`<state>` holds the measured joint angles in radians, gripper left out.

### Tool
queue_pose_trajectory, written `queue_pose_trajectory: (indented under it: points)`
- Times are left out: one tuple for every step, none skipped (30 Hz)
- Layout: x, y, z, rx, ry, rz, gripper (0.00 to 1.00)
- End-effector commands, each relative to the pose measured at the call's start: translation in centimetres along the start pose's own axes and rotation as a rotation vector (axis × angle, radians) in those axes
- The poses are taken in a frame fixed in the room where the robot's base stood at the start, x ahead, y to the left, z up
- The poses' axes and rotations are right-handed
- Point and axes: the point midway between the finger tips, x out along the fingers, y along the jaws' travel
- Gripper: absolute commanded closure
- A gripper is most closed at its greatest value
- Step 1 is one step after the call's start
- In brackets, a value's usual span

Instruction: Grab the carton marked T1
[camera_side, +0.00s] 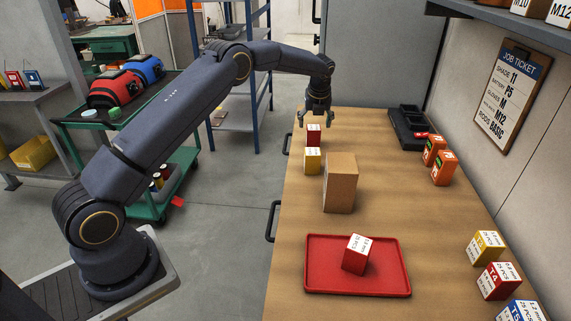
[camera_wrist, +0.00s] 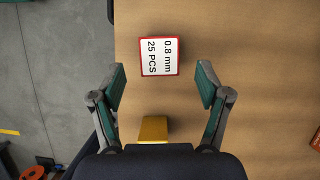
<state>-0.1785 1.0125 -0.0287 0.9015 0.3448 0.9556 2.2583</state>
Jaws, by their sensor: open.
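No carton in view shows a readable T1. A small red carton (camera_side: 314,135) with a white top stands at the far left of the bench. In the wrist view this red carton (camera_wrist: 159,57) shows a top reading "0.8 mm 25 PCS". A yellow carton (camera_side: 312,162) stands just in front of it, also at the bottom of the wrist view (camera_wrist: 153,129). Another red-and-white carton (camera_side: 356,254) lies in the red tray (camera_side: 325,284). My gripper (camera_side: 319,122) is open and empty above the far red carton; its fingers (camera_wrist: 161,73) show either side of it, apart from it.
A tall brown box (camera_side: 340,184) stands between the yellow carton and the tray. Yellow (camera_side: 484,247), red (camera_side: 497,281) and blue (camera_side: 520,311) cartons line the right edge. Orange boxes (camera_side: 442,168) and a black bin (camera_side: 405,130) are at the back right. Mid-bench is clear.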

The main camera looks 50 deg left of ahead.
Motion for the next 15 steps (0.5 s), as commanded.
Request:
queue_pose_trajectory:
  points:
    - [0.3, 0.0, 0.0, 0.0, -0.001, 0.0, 0.24]
    - [0.4, 0.0, 0.0, 0.0, -0.001, 0.0, 0.24]
    - [0.8, 0.0, 0.0, 0.0, 0.0, 0.0, 0.24]
    - [1.2, 0.0, 0.0, 0.0, 0.0, 0.0, 0.24]
    - [1.7, 0.1, -0.1, 0.0, 0.0, 0.001, 0.24]
    - [2.3, 0.1, -0.1, 0.001, 0.0, 0.001, 0.24]
    - [2.9, 0.1, -0.2, 0.001, 0.001, 0.002, 0.24]
    - [3.4, 0.1, -0.1, 0.001, 0.0, 0.002, 0.24]
    - [4.0, 0.1, -0.1, 0.0, 0.0, 0.002, 0.24]
    - [4.4, 0.1, -0.1, 0.0, 0.0, 0.001, 0.24]
    - [4.7, 0.1, -0.1, -0.001, -0.001, 0.0, 0.24]
    - [5.1, 0.1, -0.1, -0.001, -0.001, 0.0, 0.24]
    - [5.3, 0.1, -0.1, -0.001, -0.001, 0.0, 0.24]
    - [5.4, 0.1, -0.1, -0.001, -0.002, -0.001, 0.24]
    - [5.5, 0.1, -0.1, -0.001, -0.002, -0.001, 0.24]
